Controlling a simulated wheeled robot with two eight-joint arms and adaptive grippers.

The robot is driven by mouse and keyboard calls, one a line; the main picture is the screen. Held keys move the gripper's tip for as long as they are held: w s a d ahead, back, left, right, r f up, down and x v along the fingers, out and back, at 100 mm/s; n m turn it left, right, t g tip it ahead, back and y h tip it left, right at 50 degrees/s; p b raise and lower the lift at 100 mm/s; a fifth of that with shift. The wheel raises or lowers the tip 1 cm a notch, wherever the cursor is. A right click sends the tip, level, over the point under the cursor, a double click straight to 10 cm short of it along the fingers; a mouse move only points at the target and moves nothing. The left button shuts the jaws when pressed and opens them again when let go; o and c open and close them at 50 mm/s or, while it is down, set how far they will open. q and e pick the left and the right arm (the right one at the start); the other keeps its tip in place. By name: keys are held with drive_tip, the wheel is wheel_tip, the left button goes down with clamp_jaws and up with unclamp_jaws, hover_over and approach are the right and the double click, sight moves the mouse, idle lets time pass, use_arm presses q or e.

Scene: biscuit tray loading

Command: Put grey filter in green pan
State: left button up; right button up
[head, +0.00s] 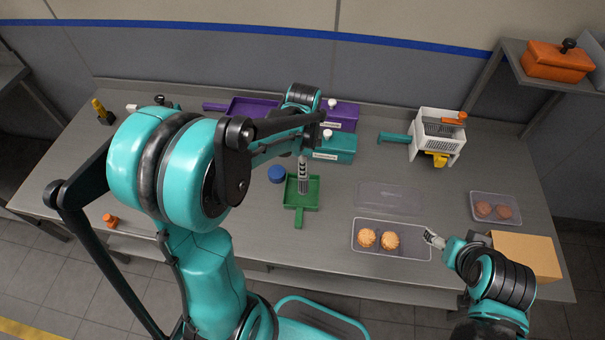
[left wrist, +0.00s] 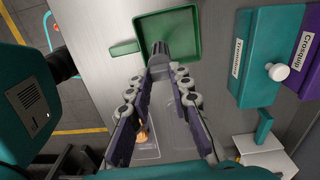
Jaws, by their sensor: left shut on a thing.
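The green pan (head: 313,200) lies on the table in front of the teal box, its handle toward me. In the left wrist view the pan (left wrist: 184,28) is just beyond the fingertips. My left gripper (head: 303,188) points down over the pan. In the left wrist view its fingers (left wrist: 160,66) close on a dark grey cylindrical piece, the grey filter (left wrist: 160,48), which overlaps the pan's inside. I cannot tell whether it touches the pan floor. My right gripper (head: 432,238) is beside the biscuit tray's right end; its opening is too small to judge.
A blue round lid (head: 277,174) lies left of the pan. A teal box (head: 337,148) and purple box (head: 343,116) stand behind it.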

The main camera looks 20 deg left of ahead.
use_arm(q)
drive_tip(key=f, duration=0.1)
drive_tip(key=w+a+f+b, duration=0.1)
drive_tip(key=f, duration=0.3)
drive_tip(key=shift+w+a+f+b, duration=0.1)
drive_tip(key=shift+w+a+b, duration=0.05)
drive_tip(key=shift+w+b, duration=0.2)
drive_tip(key=shift+f, duration=0.2)
drive_tip(key=o, duration=0.8)
drive_tip(key=shift+o, duration=0.2)
drive_tip(key=shift+r, duration=0.1)
